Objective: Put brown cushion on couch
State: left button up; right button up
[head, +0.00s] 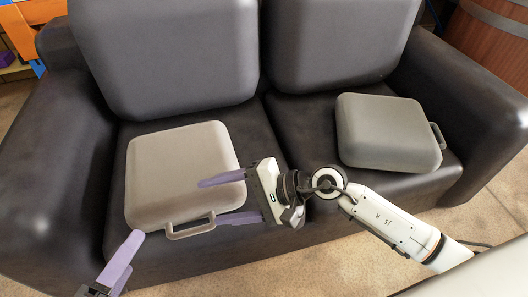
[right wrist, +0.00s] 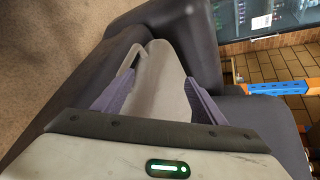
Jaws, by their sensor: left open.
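The brown cushion, a pale grey-brown case-shaped cushion (head: 180,160) with a loop handle, lies on the couch's left seat, handle toward the front edge. My right gripper (head: 215,204) is at its right front edge, one finger over the top face and the other below the edge. In the right wrist view the cushion (right wrist: 160,85) fills most of the gap between the fingers; whether they press on it I cannot tell. My left gripper (head: 118,270) is open at the lower left, partly out of frame, beside the cushion's front left corner. The couch (head: 60,165) is dark grey.
A greyer cushion (head: 388,130) with a handle lies on the right seat. Two large back cushions (head: 165,55) lean behind. A wooden barrel (head: 495,38) stands at the back right. An orange frame (head: 20,30) is at the back left. The floor in front (head: 320,265) looks clear.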

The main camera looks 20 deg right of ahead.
jog(key=v, duration=1)
